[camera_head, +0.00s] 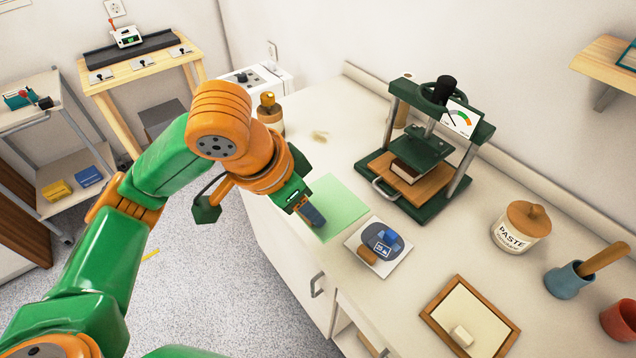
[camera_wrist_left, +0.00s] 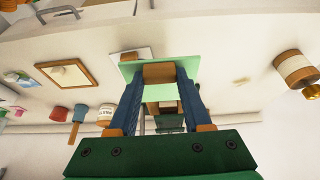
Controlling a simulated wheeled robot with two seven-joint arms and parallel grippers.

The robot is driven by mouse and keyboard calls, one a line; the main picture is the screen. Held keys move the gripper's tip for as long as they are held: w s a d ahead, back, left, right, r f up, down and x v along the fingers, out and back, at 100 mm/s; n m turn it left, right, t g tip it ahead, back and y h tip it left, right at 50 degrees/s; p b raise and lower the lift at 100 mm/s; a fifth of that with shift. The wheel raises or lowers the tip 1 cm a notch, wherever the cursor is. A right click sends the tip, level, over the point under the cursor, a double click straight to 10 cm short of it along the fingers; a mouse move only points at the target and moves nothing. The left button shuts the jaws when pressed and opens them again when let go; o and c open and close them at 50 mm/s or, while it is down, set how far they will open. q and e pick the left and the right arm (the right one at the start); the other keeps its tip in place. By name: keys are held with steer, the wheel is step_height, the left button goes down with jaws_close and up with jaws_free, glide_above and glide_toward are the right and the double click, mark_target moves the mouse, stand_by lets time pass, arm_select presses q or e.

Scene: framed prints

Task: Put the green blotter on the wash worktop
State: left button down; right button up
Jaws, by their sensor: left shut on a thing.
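The green blotter (camera_head: 342,201) is a flat pale-green sheet over the front part of the white worktop (camera_head: 300,150), between the press and the front edge. In the left wrist view the blotter (camera_wrist_left: 187,66) lies across my fingertips, with a small brown block at its middle between them. My left gripper (camera_head: 313,216) points down at the sheet, shut on that block, its fingers apart by the block's width. I cannot tell whether the sheet touches the worktop. The gripper hides part of it. My right gripper is not in view.
A green press (camera_head: 432,200) stands behind the blotter. A white card with coloured shapes (camera_head: 378,262) is close to its right. A wood-framed tray (camera_head: 445,318), paste jar (camera_head: 519,232) and blue pot (camera_head: 568,282) are further right.

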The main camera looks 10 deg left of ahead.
arm_select(q)
steer(key=w+a+f, duration=0.1)
steer(key=w+f, duration=0.2)
steer(key=w, duration=0.1)
steer(key=w+a+f, duration=0.1)
steer(key=w+f, duration=0.2)
steer(key=w, duration=0.1)
steer(key=w+a+f, duration=0.2)
steer(key=w+f, duration=0.2)
steer(key=w, duration=0.1)
steer(key=shift+p, duration=0.4)
step_height(320, 180, down, 3)
steer(key=shift+r+p, duration=0.15)
steer(key=shift+p, duration=0.25)
steer(key=shift+f, duration=0.25)
steer(key=shift+c, duration=1.7)
jaws_free()
steer(key=v, duration=1.2)
steer(key=shift+r, duration=0.15)
